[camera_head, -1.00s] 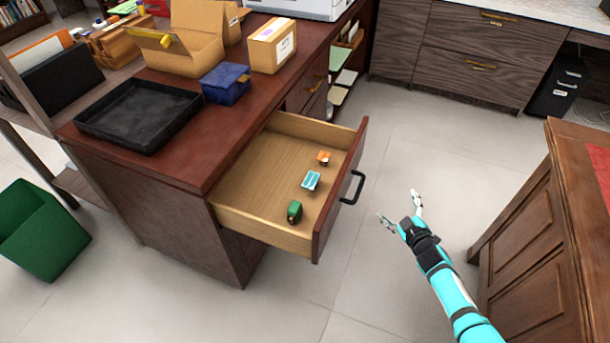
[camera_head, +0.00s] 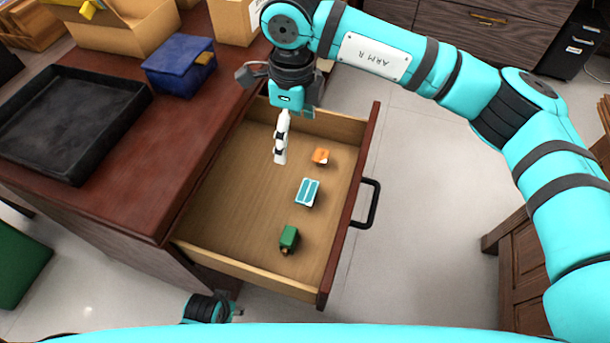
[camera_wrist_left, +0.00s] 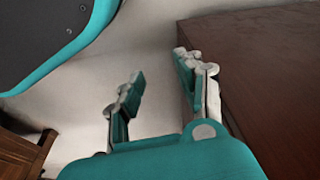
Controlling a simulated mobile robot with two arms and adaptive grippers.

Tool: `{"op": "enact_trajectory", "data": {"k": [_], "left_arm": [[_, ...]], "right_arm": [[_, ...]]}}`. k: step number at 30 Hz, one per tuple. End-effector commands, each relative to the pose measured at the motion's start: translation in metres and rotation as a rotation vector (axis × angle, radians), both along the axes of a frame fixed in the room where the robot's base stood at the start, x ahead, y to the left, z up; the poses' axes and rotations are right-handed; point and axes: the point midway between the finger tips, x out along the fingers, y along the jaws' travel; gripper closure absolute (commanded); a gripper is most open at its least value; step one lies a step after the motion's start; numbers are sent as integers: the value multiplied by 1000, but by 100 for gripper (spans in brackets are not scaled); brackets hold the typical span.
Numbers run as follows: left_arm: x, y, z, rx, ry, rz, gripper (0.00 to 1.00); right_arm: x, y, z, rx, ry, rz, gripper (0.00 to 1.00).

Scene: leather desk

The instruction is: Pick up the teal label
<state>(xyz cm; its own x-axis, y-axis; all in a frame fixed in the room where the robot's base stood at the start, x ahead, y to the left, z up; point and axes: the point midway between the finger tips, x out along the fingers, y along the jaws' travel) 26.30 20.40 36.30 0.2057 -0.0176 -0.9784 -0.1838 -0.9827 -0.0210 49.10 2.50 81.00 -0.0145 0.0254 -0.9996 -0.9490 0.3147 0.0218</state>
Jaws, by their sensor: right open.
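The teal label (camera_head: 307,192) is a small teal and white piece lying in the open wooden drawer (camera_head: 235,205), between an orange piece (camera_head: 320,156) and a green piece (camera_head: 289,238). My right gripper (camera_head: 280,155) points down over the back part of the drawer, up and left of the teal label in the head view and apart from it. It is open and empty; one finger shows clearly and the other is mostly hidden. My left gripper (camera_wrist_left: 160,68) has its fingers apart with nothing between them in the left wrist view, beside a dark wooden surface.
The desk top left of the drawer holds a black tray (camera_head: 70,72), a blue box (camera_head: 180,66) and cardboard boxes (camera_head: 112,28). The drawer's front panel and black handle (camera_head: 370,204) stand to the right. The drawer floor left of the small pieces is clear.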

Motion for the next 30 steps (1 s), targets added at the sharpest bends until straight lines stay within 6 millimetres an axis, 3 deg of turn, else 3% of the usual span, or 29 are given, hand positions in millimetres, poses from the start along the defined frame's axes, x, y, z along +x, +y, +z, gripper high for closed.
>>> {"op": "enact_trajectory", "data": {"k": [5, 15, 30], "left_arm": [[2, 0, 4, 1, -2, 0, 64], [9, -1, 19, -1, -13, 2, 64], [10, -1, 26, 0, -8, 3, 64]], "right_arm": [[-1, -5, -24, -34, -11, 7, 6], [-2, -5, -97, -29, -7, 7, 6], [-3, -9, -143, -28, -8, 6, 6]]}}
